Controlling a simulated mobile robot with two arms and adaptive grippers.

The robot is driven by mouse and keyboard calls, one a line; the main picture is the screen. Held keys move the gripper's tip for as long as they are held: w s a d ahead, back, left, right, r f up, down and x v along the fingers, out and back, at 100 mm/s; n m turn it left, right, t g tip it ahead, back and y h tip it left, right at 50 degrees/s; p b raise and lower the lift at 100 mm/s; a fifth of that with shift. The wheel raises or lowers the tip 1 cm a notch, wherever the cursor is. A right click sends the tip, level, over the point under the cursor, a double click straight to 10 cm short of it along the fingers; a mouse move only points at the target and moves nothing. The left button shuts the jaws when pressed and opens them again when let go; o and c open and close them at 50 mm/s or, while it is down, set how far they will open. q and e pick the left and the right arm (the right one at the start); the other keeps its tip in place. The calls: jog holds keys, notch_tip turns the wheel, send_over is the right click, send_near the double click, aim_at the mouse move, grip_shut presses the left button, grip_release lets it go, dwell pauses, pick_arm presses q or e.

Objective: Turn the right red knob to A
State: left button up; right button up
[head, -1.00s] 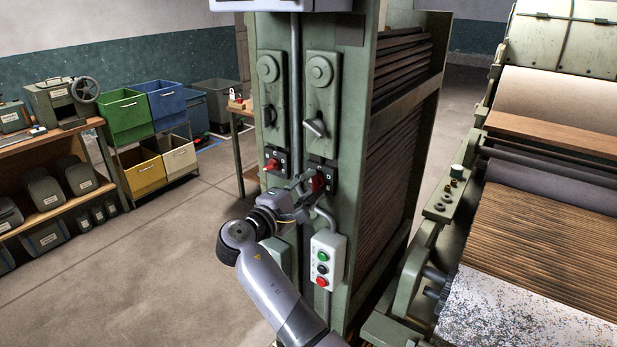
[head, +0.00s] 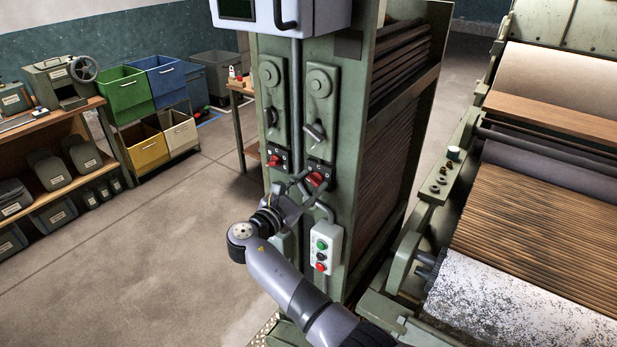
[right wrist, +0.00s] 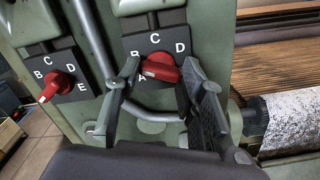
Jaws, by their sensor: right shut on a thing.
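The right red knob (head: 316,179) sits on a dark lettered plate on the green machine cabinet. In the right wrist view the knob (right wrist: 160,68) lies nearly sideways, its white mark toward the lower left. My left gripper is out of view.
A white box with green, black and red buttons (head: 325,248) hangs below the right knob. A grey pipe (right wrist: 92,38) runs between the plates and bends under the right one. Levers (head: 314,132) are above. A roller machine (head: 530,220) stands at the right.

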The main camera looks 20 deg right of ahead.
jog(key=n, duration=0.4)
jog(key=shift+f+n, duration=0.15)
jog(key=shift+n, duration=0.15)
jog(key=n, duration=0.5)
jog(key=shift+n, duration=0.4)
jog(key=shift+f, duration=0.1)
jog(key=o, duration=1.1)
jog(key=shift+o, duration=0.2)
jog(key=shift+r, duration=0.2)
jog(key=v, duration=0.7)
jog(key=shift+s+a, duration=0.2)
jog(key=shift+a, duration=0.05)
